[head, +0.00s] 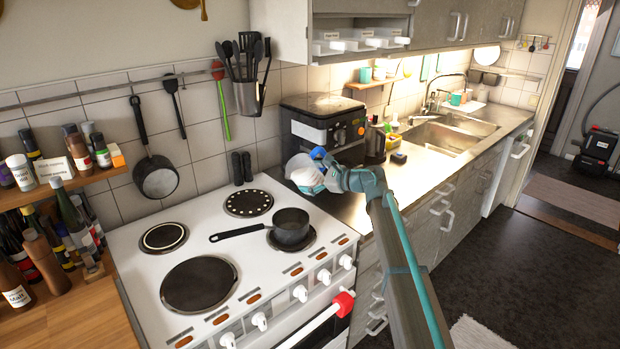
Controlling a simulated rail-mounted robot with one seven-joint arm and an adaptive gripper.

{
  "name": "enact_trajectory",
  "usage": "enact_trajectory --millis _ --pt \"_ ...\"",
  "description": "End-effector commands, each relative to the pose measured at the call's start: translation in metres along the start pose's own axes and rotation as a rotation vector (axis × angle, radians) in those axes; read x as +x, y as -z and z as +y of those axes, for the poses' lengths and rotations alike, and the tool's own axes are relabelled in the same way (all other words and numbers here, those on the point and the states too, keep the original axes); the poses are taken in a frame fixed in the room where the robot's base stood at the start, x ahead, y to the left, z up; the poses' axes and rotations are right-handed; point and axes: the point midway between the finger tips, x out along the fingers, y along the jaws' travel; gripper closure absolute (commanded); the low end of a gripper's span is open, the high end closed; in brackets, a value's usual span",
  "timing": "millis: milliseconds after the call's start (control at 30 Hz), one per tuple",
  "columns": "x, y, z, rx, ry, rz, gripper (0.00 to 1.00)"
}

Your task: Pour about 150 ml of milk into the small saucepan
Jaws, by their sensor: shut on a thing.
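The small dark saucepan (291,228) stands upright on the front right hotplate of the white cooker (130,240), its handle pointing left. Its inside looks dark, and I cannot tell if it holds any liquid. My gripper (328,178) is shut on a white container (301,167), which I take to be the milk. A blue part shows at its upper right. My gripper hides part of the container. The container appears above and behind the saucepan, apart from it, near the cooker's right edge. No stream of milk is visible. Its exact tilt is unclear.
The other hotplates are bare. A bottle shelf (75,180) is at the left. A utensil pot (246,98) hangs on the back wall. The sink (445,138) is further right.

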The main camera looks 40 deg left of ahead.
Motion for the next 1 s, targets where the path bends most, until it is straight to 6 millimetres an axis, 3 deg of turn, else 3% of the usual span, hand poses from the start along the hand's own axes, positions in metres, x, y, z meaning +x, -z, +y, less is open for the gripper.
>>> enact_trajectory --millis 1000 --pt "-0.0017 -0.0001 -0.0043 -0.194 0.002 0.079 0.68"
